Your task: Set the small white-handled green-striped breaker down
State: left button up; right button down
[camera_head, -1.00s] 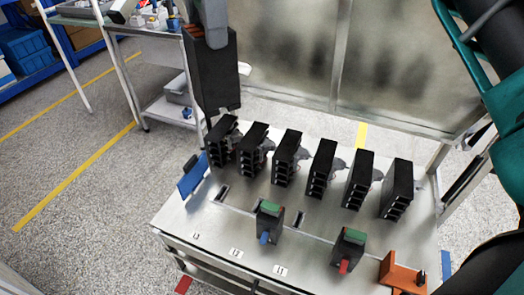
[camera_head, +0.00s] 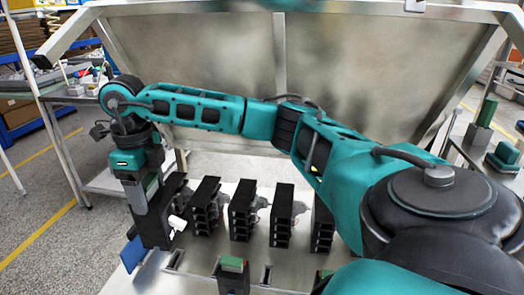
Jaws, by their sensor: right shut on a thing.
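My right arm reaches across the view, and its right gripper (camera_head: 155,215) points down at the left end of the metal panel (camera_head: 150,278). It is shut on the small breaker, whose white handle (camera_head: 178,223) sticks out to the right. The breaker's dark body is hard to tell from the dark fingers, and its green stripe is not clear. The gripper is beside the leftmost black block; whether the breaker touches the panel cannot be told. My left gripper is not in view.
A row of black blocks (camera_head: 242,212) stands on the panel, the right ones hidden by my arm. A green-topped breaker (camera_head: 232,266) stands in front. A blue piece (camera_head: 133,252) is at the left edge. A tall metal sheet (camera_head: 225,60) rises behind.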

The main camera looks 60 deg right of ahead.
jog(key=shift+s+d+f+m, duration=0.15)
jog(key=shift+d+f+m, duration=0.4)
jog(key=shift+f, duration=0.25)
notch_tip(320, 180, down, 20)
jog(key=b, duration=0.3)
jog(key=shift+c, duration=0.5)
grip_release()
jog(key=shift+f, duration=0.1)
